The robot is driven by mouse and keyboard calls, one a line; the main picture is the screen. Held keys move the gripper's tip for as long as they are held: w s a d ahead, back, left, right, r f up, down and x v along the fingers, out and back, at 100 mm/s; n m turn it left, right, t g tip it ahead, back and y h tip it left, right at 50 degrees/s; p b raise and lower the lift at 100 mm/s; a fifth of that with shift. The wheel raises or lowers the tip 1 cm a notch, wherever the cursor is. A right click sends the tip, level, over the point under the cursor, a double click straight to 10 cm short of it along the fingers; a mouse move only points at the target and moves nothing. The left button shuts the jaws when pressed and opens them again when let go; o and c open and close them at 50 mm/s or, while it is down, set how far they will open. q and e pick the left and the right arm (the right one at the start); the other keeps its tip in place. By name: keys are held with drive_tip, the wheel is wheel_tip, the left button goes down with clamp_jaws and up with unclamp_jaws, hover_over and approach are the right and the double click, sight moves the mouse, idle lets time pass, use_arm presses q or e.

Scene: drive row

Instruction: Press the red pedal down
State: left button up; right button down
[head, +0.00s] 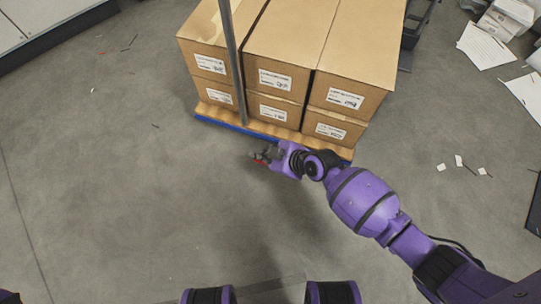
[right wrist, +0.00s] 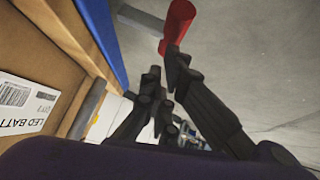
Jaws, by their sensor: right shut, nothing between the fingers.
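The red pedal (right wrist: 178,25) shows at the top of the right wrist view, its lower end partly covered by a dark fingertip. In the head view only a small bit of the pedal (head: 260,161) shows, beside and mostly hidden by my right gripper. My right gripper (head: 262,156) is shut and empty, just in front of the blue pallet edge. Its dark fingers (right wrist: 166,73) point toward the pedal in the wrist view. I cannot tell whether a fingertip touches the pedal, or how far the pedal is down. My left gripper is not in view.
Stacked cardboard boxes (head: 285,56) stand on a blue-edged pallet (head: 240,127), close beyond my right gripper. A grey upright post (head: 234,60) rises in front of the boxes. Papers (head: 486,46) and scraps lie at the right. The grey floor (head: 120,180) at the left is mostly clear.

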drive_tip(key=shift+s+f, duration=0.15)
drive_tip(key=shift+f, duration=0.05)
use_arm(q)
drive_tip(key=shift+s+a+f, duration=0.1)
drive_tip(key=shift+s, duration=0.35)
use_arm(e)
drive_tip(key=shift+s+a+f+t, duration=0.1)
drive_tip(key=shift+f+t, duration=0.05)
drive_tip(key=shift+t, duration=0.15)
drive_tip(key=shift+s+n, duration=0.1)
drive_tip(key=shift+n, duration=0.2)
drive_tip(key=shift+s+a+f+n+t+h, duration=0.1)
drive_tip(key=shift+s+f+n+t+h, duration=0.3)
drive_tip(key=shift+f, duration=0.3)
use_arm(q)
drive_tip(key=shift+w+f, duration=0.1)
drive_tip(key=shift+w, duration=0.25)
use_arm(e)
drive_tip(key=f, duration=0.1)
drive_tip(key=f+t, duration=0.1)
drive_tip(key=f, duration=0.1)
drive_tip(key=shift+s+a+f, duration=0.1)
drive_tip(key=shift+s+a, duration=0.05)
drive_tip(key=shift+s, duration=0.05)
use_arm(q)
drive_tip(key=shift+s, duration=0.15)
